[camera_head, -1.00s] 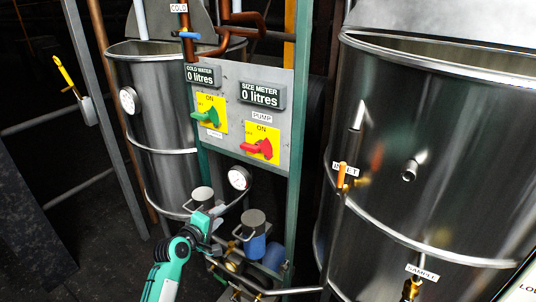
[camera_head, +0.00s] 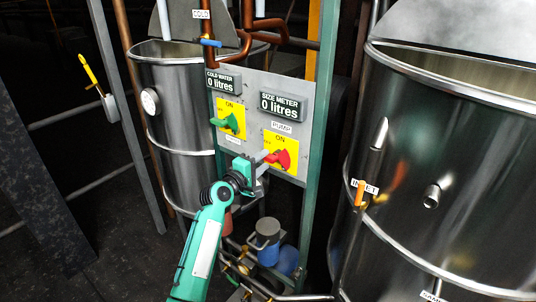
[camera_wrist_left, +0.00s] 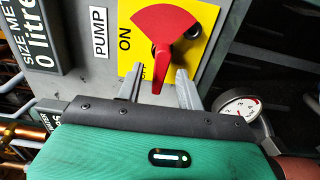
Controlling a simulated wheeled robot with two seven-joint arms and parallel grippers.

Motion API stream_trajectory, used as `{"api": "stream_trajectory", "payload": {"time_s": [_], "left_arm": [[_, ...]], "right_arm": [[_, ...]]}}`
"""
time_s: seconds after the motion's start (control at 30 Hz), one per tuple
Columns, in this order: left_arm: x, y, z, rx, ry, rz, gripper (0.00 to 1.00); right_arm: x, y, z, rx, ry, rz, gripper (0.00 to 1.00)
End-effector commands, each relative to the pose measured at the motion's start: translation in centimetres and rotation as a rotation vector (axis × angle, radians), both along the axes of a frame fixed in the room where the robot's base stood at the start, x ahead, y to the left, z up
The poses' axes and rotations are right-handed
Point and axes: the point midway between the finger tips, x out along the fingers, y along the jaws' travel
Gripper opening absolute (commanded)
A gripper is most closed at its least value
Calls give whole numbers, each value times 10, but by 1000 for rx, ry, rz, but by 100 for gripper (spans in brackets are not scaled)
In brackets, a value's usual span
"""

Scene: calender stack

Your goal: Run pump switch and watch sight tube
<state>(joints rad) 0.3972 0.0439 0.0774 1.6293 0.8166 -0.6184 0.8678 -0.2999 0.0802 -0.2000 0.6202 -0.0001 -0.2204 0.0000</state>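The red pump switch (camera_head: 281,159) sits on a yellow plate on the grey panel, under a PUMP label; it also shows in the wrist view (camera_wrist_left: 163,40). Its handle points left in the head view, away from ON. My left gripper (camera_head: 263,163) is at the handle. In the wrist view my left gripper's fingers (camera_wrist_left: 158,88) are apart, one on each side of the handle tip, with gaps visible. The size meter (camera_head: 283,105) reads 0 litres. I cannot single out the sight tube with certainty. My right gripper is not in view.
A green switch (camera_head: 224,123) and a cold water meter (camera_head: 223,83) reading 0 litres are on the same panel. Steel tanks stand left (camera_head: 178,110) and right (camera_head: 450,170). An orange inlet valve handle (camera_head: 360,192) and a blue pump (camera_head: 268,250) are nearby.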

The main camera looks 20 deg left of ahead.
Motion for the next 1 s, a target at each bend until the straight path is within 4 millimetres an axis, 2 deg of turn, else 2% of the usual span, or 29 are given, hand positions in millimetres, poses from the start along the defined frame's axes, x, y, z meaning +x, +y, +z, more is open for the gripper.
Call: {"api": "stream_trajectory", "payload": {"time_s": [0.1,0.23,0.63,0.67,0.83,1.0], "left_arm": [[15,-5,1,-1,1,-1,38],[25,-9,1,-2,1,0,38],[31,-11,-1,0,1,0,38],[31,-11,-1,0,1,0,34],[30,-11,-1,0,1,0,0],[30,-11,-1,1,1,0,0]], "right_arm": [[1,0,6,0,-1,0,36],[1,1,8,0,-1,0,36],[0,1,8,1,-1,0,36],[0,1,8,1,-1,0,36],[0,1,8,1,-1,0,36],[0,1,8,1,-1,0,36]]}}
